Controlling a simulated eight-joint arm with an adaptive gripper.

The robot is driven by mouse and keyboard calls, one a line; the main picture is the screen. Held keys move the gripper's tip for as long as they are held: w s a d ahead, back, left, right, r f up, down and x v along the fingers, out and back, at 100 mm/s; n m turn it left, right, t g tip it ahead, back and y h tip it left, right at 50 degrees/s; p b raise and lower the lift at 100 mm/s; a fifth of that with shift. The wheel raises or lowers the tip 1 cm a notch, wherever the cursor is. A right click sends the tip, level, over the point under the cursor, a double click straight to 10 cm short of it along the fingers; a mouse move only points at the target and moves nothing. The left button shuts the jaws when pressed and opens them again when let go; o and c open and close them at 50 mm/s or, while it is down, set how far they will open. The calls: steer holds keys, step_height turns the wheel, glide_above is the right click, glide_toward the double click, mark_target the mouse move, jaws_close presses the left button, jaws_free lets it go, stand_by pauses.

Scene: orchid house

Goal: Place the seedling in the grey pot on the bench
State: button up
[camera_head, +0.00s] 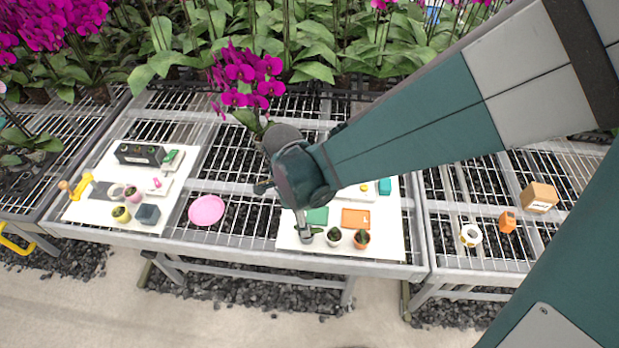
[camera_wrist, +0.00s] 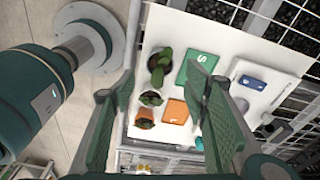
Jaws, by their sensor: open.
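The seedling in the grey pot (camera_head: 306,237) stands at the front left of the right-hand white board, partly covered by my gripper in the head view. In the wrist view the seedling (camera_wrist: 160,62) shows broad dark green leaves that hide most of its pot. My gripper (camera_wrist: 160,76) is open, its two fingers spread on either side of the view with nothing held between them. In the head view my gripper (camera_head: 303,222) is over the board's front left, by the grey pot. I cannot tell whether a finger touches the pot.
A white pot (camera_head: 334,237) and a terracotta pot (camera_head: 361,240) stand close to the right. Green (camera_head: 317,216) and orange (camera_head: 355,217) cards lie behind. A pink saucer (camera_head: 206,210) lies left on the mesh bench, with bare mesh around it. A white tape roll (camera_head: 471,235) is right.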

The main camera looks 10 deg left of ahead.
steer(key=shift+a+r, duration=0.2)
steer(key=shift+r, duration=1.5)
steer(key=s+d+r+n+t, duration=0.1)
steer(key=d+r+n, duration=0.4)
steer(key=d, duration=0.5)
steer(key=s+d+r+n+t+y, duration=0.1)
steer(key=d+r+n+t, duration=0.2)
steer(key=d, duration=0.7)
steer(key=s+d+r+n+t, duration=0.1)
steer(key=d+r+n+t, duration=0.1)
steer(key=d+r+n, duration=0.5)
step_height(320, 180, up, 4)
steer(key=d, duration=0.3)
steer(key=shift+s+t, duration=0.25)
steer(key=shift+t, duration=0.15)
